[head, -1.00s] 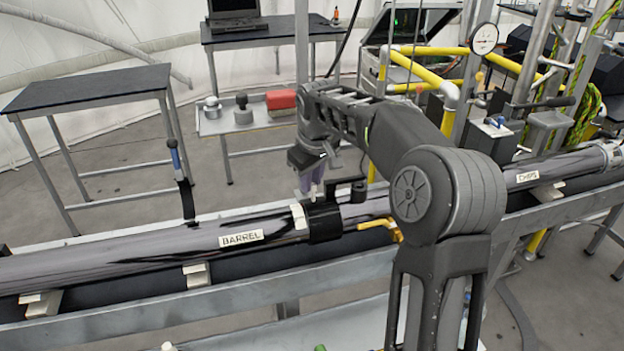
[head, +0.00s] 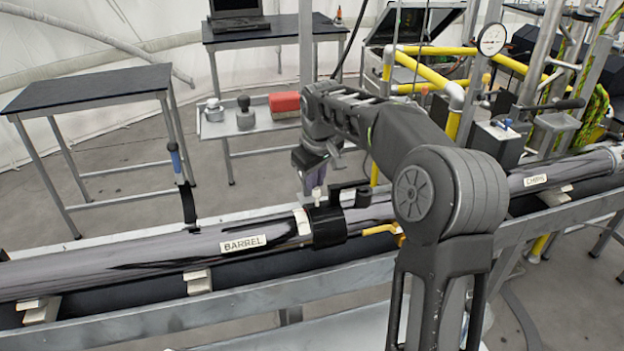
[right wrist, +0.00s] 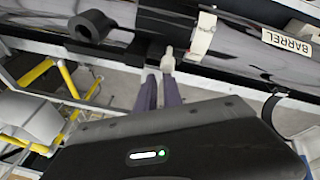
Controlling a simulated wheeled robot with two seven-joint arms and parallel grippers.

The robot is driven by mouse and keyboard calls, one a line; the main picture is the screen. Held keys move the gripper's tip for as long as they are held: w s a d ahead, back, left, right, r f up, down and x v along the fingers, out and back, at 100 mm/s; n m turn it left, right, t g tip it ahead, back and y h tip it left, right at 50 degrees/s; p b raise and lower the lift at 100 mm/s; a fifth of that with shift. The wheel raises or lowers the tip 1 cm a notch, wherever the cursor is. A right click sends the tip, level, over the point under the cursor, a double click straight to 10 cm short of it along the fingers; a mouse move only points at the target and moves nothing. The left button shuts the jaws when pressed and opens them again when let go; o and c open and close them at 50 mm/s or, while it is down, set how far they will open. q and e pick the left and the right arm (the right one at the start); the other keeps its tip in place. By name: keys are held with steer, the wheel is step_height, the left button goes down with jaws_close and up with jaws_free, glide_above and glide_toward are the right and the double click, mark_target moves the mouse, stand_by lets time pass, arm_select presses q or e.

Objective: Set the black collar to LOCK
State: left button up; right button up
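The black collar (head: 328,226) sits around the dark tube at the right of the BARREL label (head: 243,243). My right gripper (head: 317,186) points down just above the collar, left of the handle block. In the wrist view its purple fingers (right wrist: 160,80) show a narrow gap, with a small pale piece at the tips. I cannot read any LOCK mark. My left gripper is out of view.
A yellow lever (head: 382,229) lies right of the collar. A CHIPS label (head: 535,180) marks the right end. A gauge (head: 492,39) and yellow pipes are behind.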

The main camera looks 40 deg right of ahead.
steer(key=o, duration=0.3)
steer(key=shift+f, duration=0.1)
steer(key=shift+a, duration=0.15)
steer(key=v, duration=0.8)
steer(key=shift+b, duration=0.4)
